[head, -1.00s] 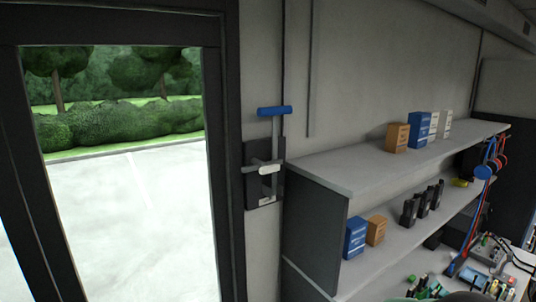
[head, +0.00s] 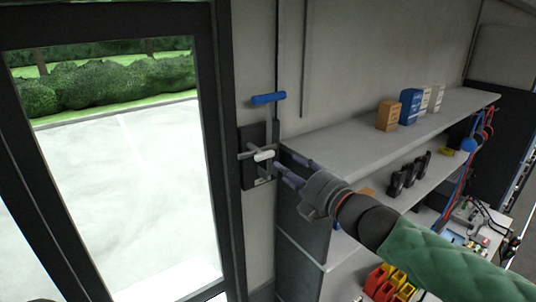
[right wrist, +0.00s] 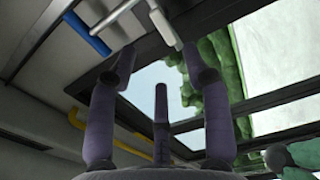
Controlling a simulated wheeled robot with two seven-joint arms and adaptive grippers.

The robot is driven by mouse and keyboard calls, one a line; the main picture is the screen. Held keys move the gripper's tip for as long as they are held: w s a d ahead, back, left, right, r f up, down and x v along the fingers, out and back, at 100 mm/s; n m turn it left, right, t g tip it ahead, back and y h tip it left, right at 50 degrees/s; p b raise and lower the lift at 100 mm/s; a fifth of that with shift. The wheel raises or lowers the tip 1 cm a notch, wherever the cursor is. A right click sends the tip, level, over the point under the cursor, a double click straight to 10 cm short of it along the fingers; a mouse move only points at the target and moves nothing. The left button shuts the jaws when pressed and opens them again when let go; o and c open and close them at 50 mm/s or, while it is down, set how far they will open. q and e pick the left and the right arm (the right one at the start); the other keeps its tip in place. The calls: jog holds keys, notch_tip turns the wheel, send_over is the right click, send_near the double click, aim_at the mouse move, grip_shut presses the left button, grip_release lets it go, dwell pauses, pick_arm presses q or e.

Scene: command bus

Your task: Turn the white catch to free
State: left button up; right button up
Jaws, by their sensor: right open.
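The white catch (head: 263,155) is a short pale bar on a dark plate (head: 247,178) fixed to the wall beside the door frame. It lies roughly level, tilted slightly. A grey lever with a blue handle (head: 268,98) rises above it. My right gripper (head: 288,163) is open and empty just right of the catch, its fingers pointing toward it. In the right wrist view, the catch (right wrist: 163,22) appears beyond the spread fingers (right wrist: 160,58), with a visible gap. The blue handle (right wrist: 86,34) shows to its left. My left gripper is not in view.
A grey shelf (head: 340,135) stands close to the right of the plate, with boxes (head: 410,105) and black handsets (head: 405,178) on its levels. My right arm crosses in front of it. The dark door frame (head: 228,150) is at the left.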

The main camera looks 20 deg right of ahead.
aim_at(266, 155)
jog(key=x, duration=0.9)
jog(key=shift+w+f, duration=0.15)
jog(key=shift+w, duration=0.05)
grip_shut()
